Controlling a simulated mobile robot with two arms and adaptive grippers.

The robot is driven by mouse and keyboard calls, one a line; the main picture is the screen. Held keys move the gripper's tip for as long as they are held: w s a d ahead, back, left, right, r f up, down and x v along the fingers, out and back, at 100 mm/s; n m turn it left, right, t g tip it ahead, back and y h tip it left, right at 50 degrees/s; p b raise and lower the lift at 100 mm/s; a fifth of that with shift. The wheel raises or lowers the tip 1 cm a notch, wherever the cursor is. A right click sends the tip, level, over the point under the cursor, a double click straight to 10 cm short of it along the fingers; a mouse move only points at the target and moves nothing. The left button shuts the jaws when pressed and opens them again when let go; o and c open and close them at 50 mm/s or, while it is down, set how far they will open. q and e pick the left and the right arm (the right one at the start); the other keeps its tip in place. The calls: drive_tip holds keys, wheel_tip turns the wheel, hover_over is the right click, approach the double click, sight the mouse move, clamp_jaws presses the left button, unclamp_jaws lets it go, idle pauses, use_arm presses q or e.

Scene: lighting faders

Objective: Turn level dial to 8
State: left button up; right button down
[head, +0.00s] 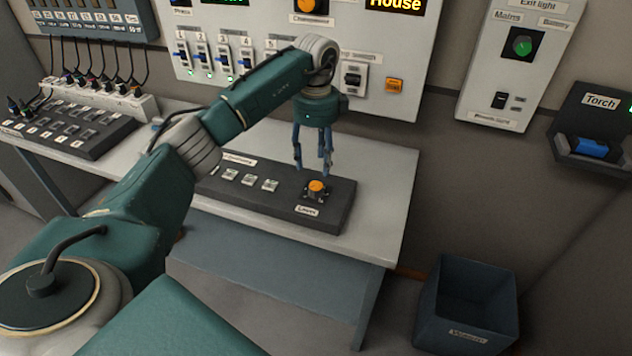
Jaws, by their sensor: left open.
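The level dial (317,187) is an orange knob on a dark base, near the right end of a dark control panel (332,217). A label below it reads "Level". My left gripper (312,168) points down just above and behind the dial, with its fingers apart. I cannot tell whether a finger touches the dial. The dial's marks are too small to read. My right gripper is not in view.
The panel lies on a pale table (388,190) and carries several pale buttons (250,180). A wall board (400,60) with switches stands behind. A dark fader desk (65,130) is at the left. A waste bin (467,305) stands on the floor at right.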

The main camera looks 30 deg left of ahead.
sight(316, 185)
use_arm(q)
wheel_tip(316, 185, down, 9)
drive_tip(key=shift+r+p, duration=0.1)
drive_tip(key=shift+p, duration=0.75)
drive_tip(key=c, duration=1.1)
